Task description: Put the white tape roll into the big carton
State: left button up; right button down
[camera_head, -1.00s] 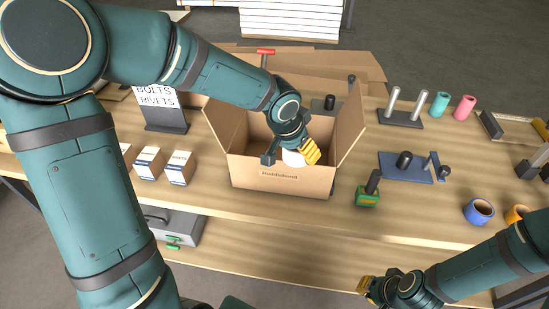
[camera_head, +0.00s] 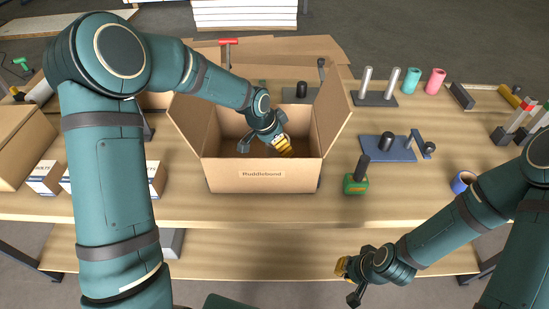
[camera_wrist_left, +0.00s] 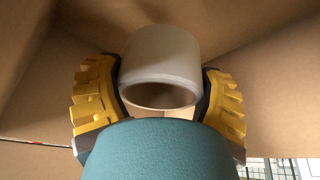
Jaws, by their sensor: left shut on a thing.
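My left gripper (camera_head: 284,148) reaches down into the carton's opening. In the left wrist view my left gripper (camera_wrist_left: 160,95) is shut on the white tape roll (camera_wrist_left: 160,62), one yellow finger on each side of it. Brown cardboard walls surround the roll there. In the head view the roll is hidden by the gripper and the carton. I cannot tell whether the roll touches the carton's floor. My right gripper (camera_head: 347,281) hangs in front of the bench, away from the carton; its finger gap is unclear.
A green-based stamp-like tool (camera_head: 355,184) stands right of the carton. A blue plate fixture (camera_head: 385,150), a blue tape roll (camera_head: 462,183) and a stand with two pegs (camera_head: 375,99) are farther right. Small boxes (camera_head: 46,178) sit left. The bench front (camera_head: 270,208) is clear.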

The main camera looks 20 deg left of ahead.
aim_at(277, 154)
pick_arm(q)
jog(key=shift+f+b, duration=0.35)
jog(key=shift+f, duration=2.25)
jog(key=shift+f, duration=0.1)
jog(key=o, duration=1.1)
jog(key=shift+r, duration=0.35)
jog(key=p+v, duration=0.2)
jog(key=v, duration=0.9)
jog(key=shift+s+a+r, duration=0.15)
jog(key=shift+a+r, duration=0.05)
jog(key=shift+r, duration=0.1)
